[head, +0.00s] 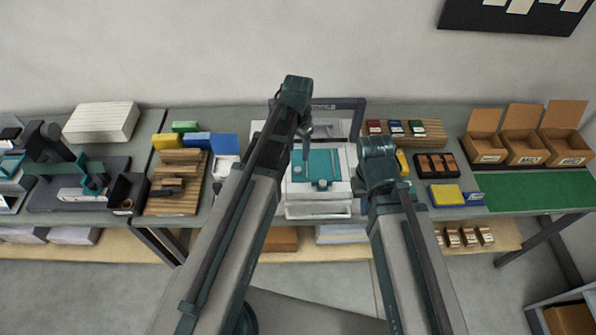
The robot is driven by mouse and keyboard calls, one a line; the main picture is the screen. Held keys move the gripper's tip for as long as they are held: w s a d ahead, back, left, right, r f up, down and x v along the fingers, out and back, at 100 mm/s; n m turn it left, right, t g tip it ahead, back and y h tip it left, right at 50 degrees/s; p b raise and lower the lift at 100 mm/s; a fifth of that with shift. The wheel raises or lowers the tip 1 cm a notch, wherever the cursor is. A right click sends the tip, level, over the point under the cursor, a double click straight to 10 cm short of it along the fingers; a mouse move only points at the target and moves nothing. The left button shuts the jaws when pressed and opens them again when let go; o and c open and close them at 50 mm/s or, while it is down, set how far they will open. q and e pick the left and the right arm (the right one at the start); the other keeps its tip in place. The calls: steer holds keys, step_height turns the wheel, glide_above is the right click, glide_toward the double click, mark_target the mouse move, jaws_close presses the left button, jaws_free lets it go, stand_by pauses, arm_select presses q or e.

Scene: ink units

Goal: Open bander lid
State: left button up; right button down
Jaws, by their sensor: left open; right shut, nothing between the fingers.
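The bander, as I take it, is the white machine (335,207) with a teal top panel (322,166) in the middle of the bench. A dark frame (352,103) stands up at its back; I cannot tell for sure whether this is the lid. My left gripper (306,148) hangs over the back part of the machine, just above the teal panel, with its fingers small and partly lost against it. I cannot tell whether it touches anything. My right arm ends at the machine's right side, and its gripper is hidden behind its own wrist.
Left of the machine are a slatted wooden board (177,197) and yellow, green and blue blocks. Right are a black tray (436,165), a yellow block (444,195), open cardboard boxes (525,147) and a green mat (535,191).

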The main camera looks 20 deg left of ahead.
mark_target(298, 169)
arm_select(q)
step_height(298, 169, down, 9)
steer(key=b, duration=0.7)
steer(key=shift+r+b, duration=0.15)
steer(key=shift+b, duration=0.15)
jaws_close()
stand_by(0.8)
